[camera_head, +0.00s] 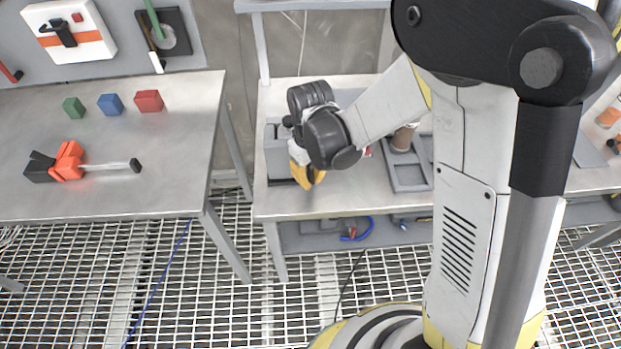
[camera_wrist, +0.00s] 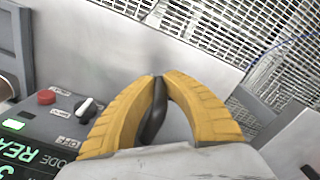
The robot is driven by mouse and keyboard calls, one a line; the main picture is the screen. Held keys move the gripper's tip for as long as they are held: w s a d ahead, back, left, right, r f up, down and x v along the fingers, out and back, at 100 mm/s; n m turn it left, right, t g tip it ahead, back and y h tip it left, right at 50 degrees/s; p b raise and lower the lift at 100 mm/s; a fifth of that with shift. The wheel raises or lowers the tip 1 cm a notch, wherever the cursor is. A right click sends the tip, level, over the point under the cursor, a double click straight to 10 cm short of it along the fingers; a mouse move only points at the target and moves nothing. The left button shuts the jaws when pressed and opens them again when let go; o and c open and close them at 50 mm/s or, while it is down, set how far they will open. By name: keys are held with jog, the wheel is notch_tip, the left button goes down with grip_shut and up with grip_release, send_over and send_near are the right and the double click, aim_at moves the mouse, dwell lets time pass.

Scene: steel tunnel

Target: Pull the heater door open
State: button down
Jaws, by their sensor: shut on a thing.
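The heater (camera_head: 277,160) is a grey box on the middle table, largely hidden behind my gripper and wrist in the head view. In the wrist view its dark control panel (camera_wrist: 62,128) is at the left, with a red button, a white-tipped knob and lit green displays. My gripper (camera_wrist: 160,82) has two yellow fingers closed around a dark handle (camera_wrist: 155,112), which shows between them. The gripper (camera_head: 305,178) also shows in the head view, at the front of the heater. The door itself is mostly hidden, and I cannot tell whether it is ajar.
A grey tray (camera_head: 408,177) with a brown cylinder (camera_head: 402,138) stands right of my wrist. The left table (camera_head: 120,190) holds small colored blocks and an orange-black tool (camera_head: 68,163). Grated floor (camera_head: 180,300) lies open in front of the tables.

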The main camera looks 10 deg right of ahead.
jog(key=shift+s+a, duration=0.1)
jog(key=shift+s, duration=0.05)
jog(key=shift+s+a+m, duration=0.45)
jog(key=shift+s+m, duration=0.25)
jog(key=shift+m, duration=0.2)
jog(key=s+a+m+b, duration=0.2)
jog(key=s+a+m, duration=0.2)
jog(key=a+m, duration=1)
jog(key=shift+a, duration=0.5)
jog(key=shift+w, duration=0.1)
jog(key=c, duration=1.4)
grip_release()
